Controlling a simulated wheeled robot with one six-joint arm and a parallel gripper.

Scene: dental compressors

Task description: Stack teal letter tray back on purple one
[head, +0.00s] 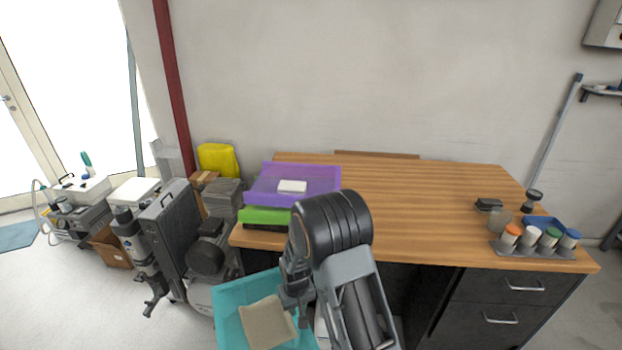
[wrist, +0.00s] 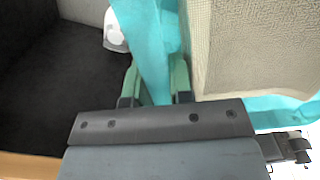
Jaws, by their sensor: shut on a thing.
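The teal letter tray (head: 229,307) is held in front of the desk, below the level of its top, in the head view. A beige cloth-like item (head: 267,322) lies in it. My gripper (wrist: 155,80) is shut on the tray's rim; the teal tray (wrist: 148,40) passes between the two green fingers in the wrist view. The arm hides part of the tray's right side in the head view. The purple letter tray (head: 262,183) sits on a green tray (head: 265,215) at the desk's left end. A small white item (head: 292,187) lies in the purple tray.
The wooden desk (head: 420,200) is mostly clear in the middle. A rack with several coloured-cap jars (head: 540,240) and a dark small box (head: 488,204) stand at its right end. Grey equipment (head: 165,230) and a yellow item (head: 218,160) stand left of the desk.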

